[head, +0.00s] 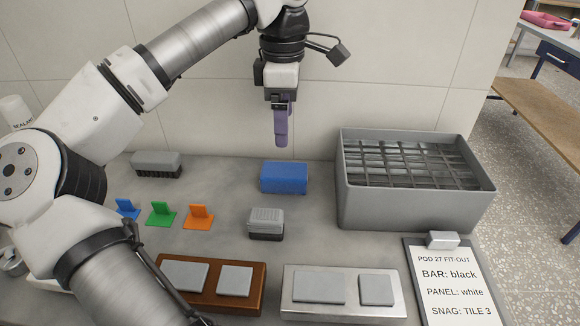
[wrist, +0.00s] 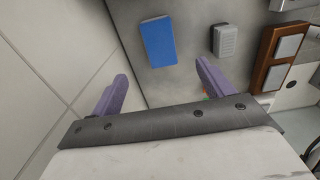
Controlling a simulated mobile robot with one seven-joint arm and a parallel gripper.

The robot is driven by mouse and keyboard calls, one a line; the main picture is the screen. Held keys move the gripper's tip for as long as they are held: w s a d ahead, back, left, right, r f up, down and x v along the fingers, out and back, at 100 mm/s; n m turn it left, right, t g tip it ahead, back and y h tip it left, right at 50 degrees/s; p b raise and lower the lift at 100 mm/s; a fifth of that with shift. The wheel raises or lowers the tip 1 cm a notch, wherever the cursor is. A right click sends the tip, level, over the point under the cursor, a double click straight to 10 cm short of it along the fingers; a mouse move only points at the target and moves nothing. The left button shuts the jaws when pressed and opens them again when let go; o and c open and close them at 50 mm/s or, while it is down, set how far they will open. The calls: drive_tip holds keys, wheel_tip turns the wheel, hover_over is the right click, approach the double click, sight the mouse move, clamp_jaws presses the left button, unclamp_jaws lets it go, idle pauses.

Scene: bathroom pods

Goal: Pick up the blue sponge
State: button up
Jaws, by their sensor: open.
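The blue sponge (head: 284,177) is a blue block lying on the grey counter near the wall in the head view. In the wrist view the sponge (wrist: 158,41) lies ahead of the fingers, apart from them. My gripper (head: 281,140) hangs above the counter, over and a little behind the sponge in the head view, and does not touch it. In the wrist view my gripper (wrist: 163,84) has two purple fingers spread wide apart, with nothing between them.
A grey brush (head: 157,160) and a grey block (head: 266,222) stand on the counter (head: 225,247). Blue, green and orange clips are at left. A grey divided crate (head: 417,205) stands right. Brown (head: 258,274) and silver (head: 290,309) plates and a clipboard (head: 452,290) lie in front.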

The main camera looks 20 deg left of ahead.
hover_over(284, 170)
wheel_tip(284, 170, down, 6)
drive_tip(key=shift+s+d+f, duration=0.1)
drive_tip(key=shift+s+f, duration=0.05)
drive_tip(key=shift+f, duration=3.4)
drive_tip(key=c, duration=1.1)
drive_tip(key=shift+o, duration=0.2)
drive_tip(key=shift+r, duration=0.15)
wheel_tip(284, 170, up, 20)
drive_tip(key=p, duration=0.1)
